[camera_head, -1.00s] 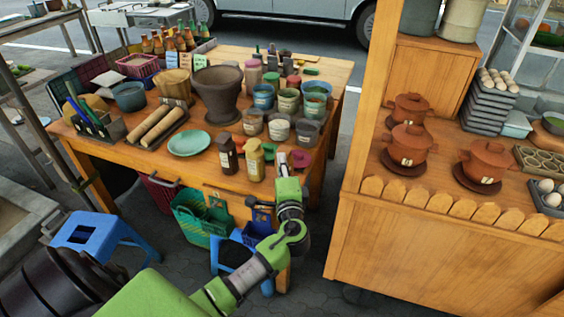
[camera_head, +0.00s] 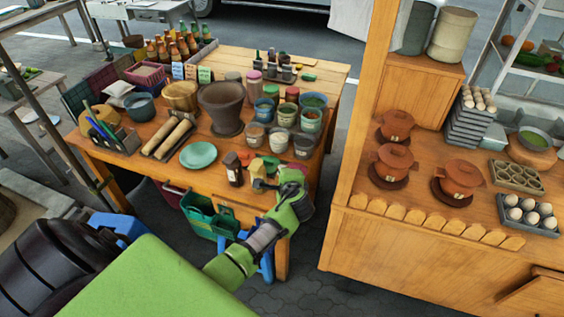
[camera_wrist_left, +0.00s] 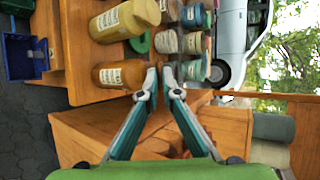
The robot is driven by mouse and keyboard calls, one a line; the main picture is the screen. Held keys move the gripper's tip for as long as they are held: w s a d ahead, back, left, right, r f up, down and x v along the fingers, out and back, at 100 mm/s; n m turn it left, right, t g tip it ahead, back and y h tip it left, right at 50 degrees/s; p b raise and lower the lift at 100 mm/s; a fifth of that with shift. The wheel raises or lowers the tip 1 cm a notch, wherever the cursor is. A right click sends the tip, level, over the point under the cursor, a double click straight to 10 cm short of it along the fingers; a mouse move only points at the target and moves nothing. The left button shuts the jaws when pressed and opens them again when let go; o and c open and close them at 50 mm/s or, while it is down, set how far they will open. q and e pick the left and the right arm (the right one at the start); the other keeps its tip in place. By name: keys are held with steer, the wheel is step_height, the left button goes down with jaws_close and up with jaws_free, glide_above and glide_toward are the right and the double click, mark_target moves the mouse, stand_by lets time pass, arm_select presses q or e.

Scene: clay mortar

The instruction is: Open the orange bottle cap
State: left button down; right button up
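A dark brown bottle (camera_head: 234,170) with an orange-brown cap stands upright near the front edge of the wooden table (camera_head: 340,80). A yellow bottle (camera_head: 257,168) stands just to its right. In the left wrist view, turned sideways, two labelled bottles show: a yellowish one (camera_wrist_left: 120,22) and an amber one (camera_wrist_left: 115,75). My left gripper (camera_head: 263,184) is beside the yellow bottle and partly hides it. Contact cannot be told. My right gripper is not in view.
Several small jars (camera_head: 285,115) stand behind the bottles. A turquoise plate (camera_head: 198,155) lies to their left, with a large brown pot (camera_head: 222,105) behind. A wooden counter (camera_head: 430,240) with clay pots stands to the right, across a gap.

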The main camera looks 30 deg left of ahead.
arm_select(q)
steer(key=w+r+g+h, duration=0.1)
steer(key=g, duration=0.1)
steer(key=w+r+m+g+h, duration=0.1)
steer(key=g, duration=0.1)
steer(key=shift+w+a+r+g, duration=0.3)
steer(key=shift+w+a+r, duration=0.05)
steer(key=shift+w+a, duration=0.05)
steer(key=shift+w+a+r+g+h, duration=0.1)
steer(key=shift+w+g+h, duration=0.25)
steer(key=shift+g, duration=0.25)
steer(key=shift+w+a+m+g, duration=0.1)
steer(key=shift+w+m+g, duration=0.2)
steer(key=shift+m+g, duration=0.15)
steer(key=shift+w+a+g+h+b, duration=0.1)
steer(key=shift+w+g+h+b, duration=0.3)
steer(key=shift+b, duration=0.7)
steer(key=w+g+b, duration=0.1)
steer(key=g+b, duration=0.1)
steer(key=b, duration=0.8)
steer(key=shift+a+m, duration=0.15)
steer(key=shift+m, duration=0.1)
steer(key=shift+b, duration=1.1)
steer(key=shift+r, duration=0.1)
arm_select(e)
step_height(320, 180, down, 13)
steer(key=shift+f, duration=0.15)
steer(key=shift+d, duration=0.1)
